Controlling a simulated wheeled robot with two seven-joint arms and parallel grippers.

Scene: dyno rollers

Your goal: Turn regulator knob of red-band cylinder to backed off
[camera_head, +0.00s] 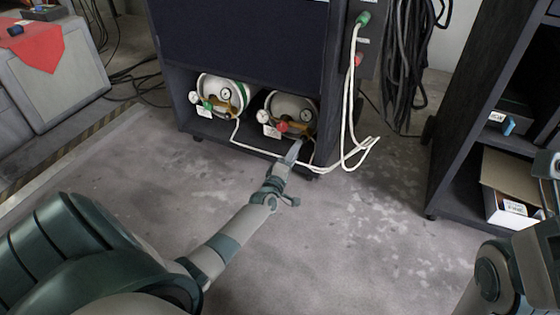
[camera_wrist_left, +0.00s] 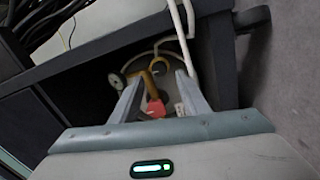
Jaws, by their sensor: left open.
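Two white cylinders lie in the lower bay of a dark cabinet in the head view. The right one (camera_head: 290,101) carries a red regulator knob (camera_head: 282,126), a brass regulator and gauges; its band is hard to make out. The left one (camera_head: 215,84) has a green band and a green knob (camera_head: 207,104). My left gripper (camera_head: 297,147) is just in front of the right cylinder. In the left wrist view my left gripper (camera_wrist_left: 158,76) is open, and the red knob (camera_wrist_left: 155,108) shows between its fingers; contact cannot be told.
The dark cabinet (camera_head: 240,45) overhangs the cylinders. A white hose (camera_head: 347,115) hangs on its right side and loops along the floor near my left gripper. A dark shelf unit (camera_head: 455,150) stands at right. The floor (camera_head: 340,230) between is clear.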

